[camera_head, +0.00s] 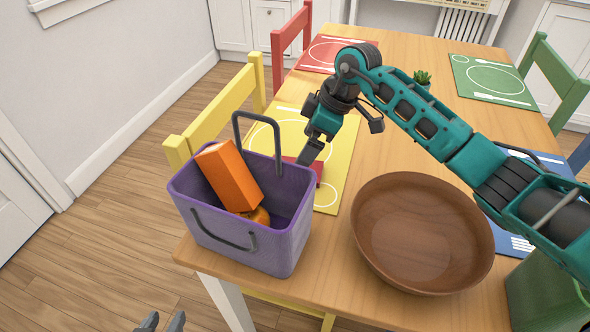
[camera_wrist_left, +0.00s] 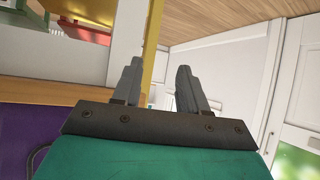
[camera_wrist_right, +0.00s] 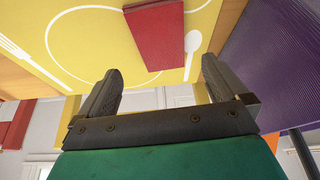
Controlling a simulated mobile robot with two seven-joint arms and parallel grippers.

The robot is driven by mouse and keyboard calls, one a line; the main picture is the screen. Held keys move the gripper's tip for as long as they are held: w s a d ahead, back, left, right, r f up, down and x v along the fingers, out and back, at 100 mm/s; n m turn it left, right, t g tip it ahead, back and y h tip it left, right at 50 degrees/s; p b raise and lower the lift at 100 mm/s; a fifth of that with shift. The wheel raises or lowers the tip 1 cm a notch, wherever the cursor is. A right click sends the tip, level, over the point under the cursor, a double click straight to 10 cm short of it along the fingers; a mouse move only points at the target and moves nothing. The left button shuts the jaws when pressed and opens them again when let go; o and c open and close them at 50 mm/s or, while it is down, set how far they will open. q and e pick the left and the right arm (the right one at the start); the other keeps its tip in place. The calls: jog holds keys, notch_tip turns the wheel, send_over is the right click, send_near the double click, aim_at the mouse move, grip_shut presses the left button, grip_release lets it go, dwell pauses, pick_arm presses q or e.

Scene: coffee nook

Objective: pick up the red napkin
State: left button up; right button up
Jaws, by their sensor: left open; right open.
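The red napkin (camera_head: 319,168) lies on the yellow placemat (camera_head: 342,160) behind the purple basket, partly hidden by the basket and my right gripper. In the right wrist view the napkin (camera_wrist_right: 157,36) shows as a folded red rectangle beside a white spoon print, beyond the fingertips. My right gripper (camera_head: 342,143) is open and empty above the placemat near the napkin; its fingers (camera_wrist_right: 160,75) do not enclose it. My left gripper (camera_head: 162,318) is open and empty, low in front of the table; its fingers also show in the left wrist view (camera_wrist_left: 157,66).
The purple basket (camera_head: 250,242), holding an orange carton (camera_head: 229,177) and a round orange item, stands at the table's near left corner. A brown bowl (camera_head: 422,232) sits to its right. A green container (camera_head: 545,295) stands at lower right. Yellow chair (camera_head: 212,115) borders the left edge.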

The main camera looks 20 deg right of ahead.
jog(key=shift+x, duration=1.25)
jog(key=b+x, duration=0.1)
jog(key=x, duration=0.3)
jog(key=shift+f, duration=0.2)
pick_arm(q)
jog(key=shift+w+d+r, duration=0.15)
jog(key=shift+w+d, duration=0.3)
jog(key=shift+w, duration=0.05)
pick_arm(e)
jog(key=shift+a+f, duration=0.1)
jog(key=shift+c, duration=0.5)
jog(key=c, duration=1)
pick_arm(q)
jog(key=shift+s+f, duration=0.25)
jog(key=shift+s, duration=0.05)
pick_arm(e)
jog(key=shift+o, duration=0.2)
